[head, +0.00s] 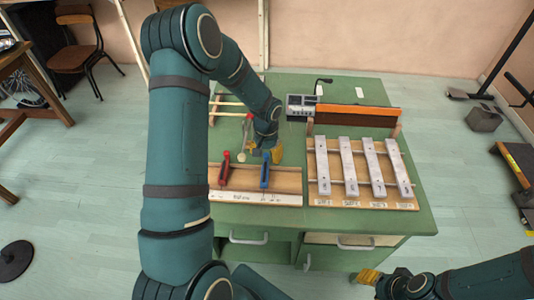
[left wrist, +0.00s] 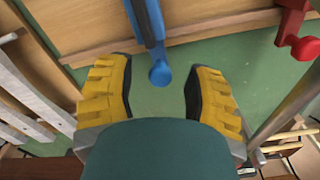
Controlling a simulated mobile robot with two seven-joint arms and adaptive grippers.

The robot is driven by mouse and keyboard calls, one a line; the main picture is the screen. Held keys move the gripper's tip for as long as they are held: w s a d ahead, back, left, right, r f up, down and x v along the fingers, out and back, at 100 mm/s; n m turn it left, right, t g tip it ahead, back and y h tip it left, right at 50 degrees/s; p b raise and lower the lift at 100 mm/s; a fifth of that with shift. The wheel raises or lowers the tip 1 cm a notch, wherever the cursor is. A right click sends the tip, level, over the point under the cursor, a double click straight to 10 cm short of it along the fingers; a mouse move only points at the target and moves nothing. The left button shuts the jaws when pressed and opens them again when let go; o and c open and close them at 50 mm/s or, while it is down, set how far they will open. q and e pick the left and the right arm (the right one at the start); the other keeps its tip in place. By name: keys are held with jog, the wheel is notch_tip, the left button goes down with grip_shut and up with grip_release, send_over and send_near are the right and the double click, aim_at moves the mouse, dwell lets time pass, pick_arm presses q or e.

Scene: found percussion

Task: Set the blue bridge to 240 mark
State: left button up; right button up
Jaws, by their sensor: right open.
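The blue bridge (head: 265,172) stands on the wooden board (head: 285,181) at the table's front left. The red bridge (head: 225,170) stands to its left. A white strip (head: 275,199) with small marks runs along the board's front; I cannot read the marks. My left gripper (head: 272,156) is just behind the blue bridge. In the left wrist view its yellow fingers (left wrist: 158,92) are open, with the round end of the blue bridge (left wrist: 160,74) between them, not gripped. The red bridge (left wrist: 293,30) is at upper right there. My right gripper (head: 366,277) is open, low in front of the table.
A row of metal bars on a wooden frame (head: 364,204) stands right of the board. Behind it are an orange bar (head: 358,115) and a grey device (head: 300,107). Wooden rods (head: 230,104) lie at the back left. The green tabletop (head: 418,205) has free room at its right edge.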

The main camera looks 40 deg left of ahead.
pick_arm(q)
jog(key=shift+r, duration=0.1)
notch_tip(320, 180, up, 12)
dwell(0.6)
jog(key=shift+s, duration=0.1)
dwell(0.4)
